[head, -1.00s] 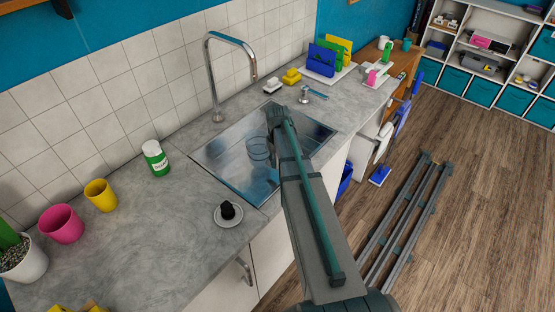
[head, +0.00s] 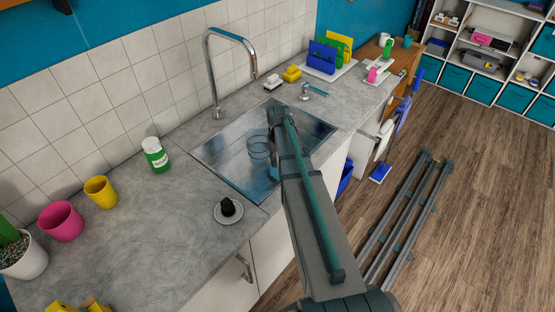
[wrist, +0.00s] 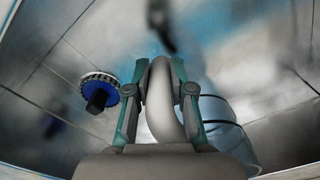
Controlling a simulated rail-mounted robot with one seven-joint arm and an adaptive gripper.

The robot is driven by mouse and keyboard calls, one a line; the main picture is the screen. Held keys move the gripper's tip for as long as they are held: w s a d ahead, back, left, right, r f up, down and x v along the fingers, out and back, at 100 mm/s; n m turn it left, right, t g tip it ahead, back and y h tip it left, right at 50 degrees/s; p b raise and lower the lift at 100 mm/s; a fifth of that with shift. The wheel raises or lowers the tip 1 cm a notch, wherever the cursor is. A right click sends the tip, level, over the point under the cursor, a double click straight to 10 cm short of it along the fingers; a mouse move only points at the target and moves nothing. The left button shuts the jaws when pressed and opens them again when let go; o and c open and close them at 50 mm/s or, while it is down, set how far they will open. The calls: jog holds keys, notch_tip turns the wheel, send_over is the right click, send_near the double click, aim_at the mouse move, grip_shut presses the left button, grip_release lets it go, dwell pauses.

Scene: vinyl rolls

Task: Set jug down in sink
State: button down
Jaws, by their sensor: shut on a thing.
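My gripper (wrist: 160,98) is shut on a pale grey curved piece that looks like the jug's handle (wrist: 161,108). In the wrist view a clear, ringed vessel (wrist: 228,130) shows just right of the fingers. The same clear vessel (head: 258,148) appears in the head view, left of my gripper (head: 274,124) and over the sink basin. How the handle joins this vessel is hidden. I cannot tell whether it touches the basin floor. The steel sink (head: 225,160) is set into the grey counter.
A blue round brush-like thing (wrist: 100,88) shows left of the fingers. The tall faucet (head: 213,80) stands behind the sink. Yellow (head: 100,192) and pink (head: 61,221) cups stand farther left.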

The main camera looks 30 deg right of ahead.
aim_at(278, 165)
jog(key=shift+f, duration=0.15)
dwell(0.4)
jog(key=shift+f+b, duration=0.35)
jog(key=shift+f, duration=0.25)
jog(key=shift+f, duration=0.1)
jog(key=shift+f+b, duration=0.3)
jog(key=shift+f, duration=0.25)
jog(key=shift+f, duration=0.15)
dwell(0.6)
grip_release()
dwell(0.6)
dwell(0.5)
